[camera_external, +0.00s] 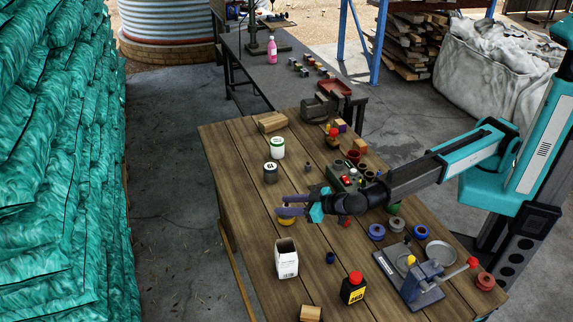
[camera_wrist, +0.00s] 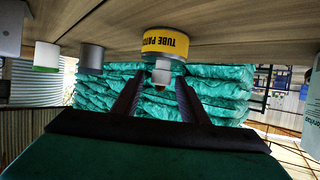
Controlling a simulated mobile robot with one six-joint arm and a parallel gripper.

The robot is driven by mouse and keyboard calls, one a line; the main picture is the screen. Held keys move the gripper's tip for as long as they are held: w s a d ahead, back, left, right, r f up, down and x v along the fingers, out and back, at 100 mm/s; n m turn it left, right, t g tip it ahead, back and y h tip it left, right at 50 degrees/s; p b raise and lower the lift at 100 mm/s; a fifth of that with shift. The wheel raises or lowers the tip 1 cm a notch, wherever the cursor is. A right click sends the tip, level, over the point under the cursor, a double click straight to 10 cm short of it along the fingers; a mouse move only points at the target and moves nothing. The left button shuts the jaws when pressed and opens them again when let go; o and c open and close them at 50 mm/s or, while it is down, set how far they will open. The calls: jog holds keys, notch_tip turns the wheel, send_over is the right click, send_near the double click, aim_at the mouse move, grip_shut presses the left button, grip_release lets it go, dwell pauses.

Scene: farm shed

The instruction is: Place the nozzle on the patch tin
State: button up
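The patch tin (camera_wrist: 165,42) is a yellow tin marked "TUBE PATC…", standing on the bench. The wrist view shows the bench upside down. In the external view the tin (camera_external: 287,218) is partly hidden under my fingers. The nozzle (camera_wrist: 162,72) is a small pale piece with a brownish tip. It appears upright against the tin's lid; exact contact is hard to tell. My gripper (camera_external: 279,204) is at the tin, its purple fingers level and apart. In the wrist view the gripper (camera_wrist: 159,80) has a finger on each side of the nozzle, with visible gaps.
A dark grey tin (camera_external: 270,173) and a white-and-green tin (camera_external: 278,148) stand behind the gripper. Tape rolls and a press crowd the right. The bench's left edge is clear.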

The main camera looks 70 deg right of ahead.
jog(key=b+v, duration=0.2)
jog(key=v, duration=1)
jog(key=shift+b, duration=0.4)
jog(key=shift+w, duration=0.15)
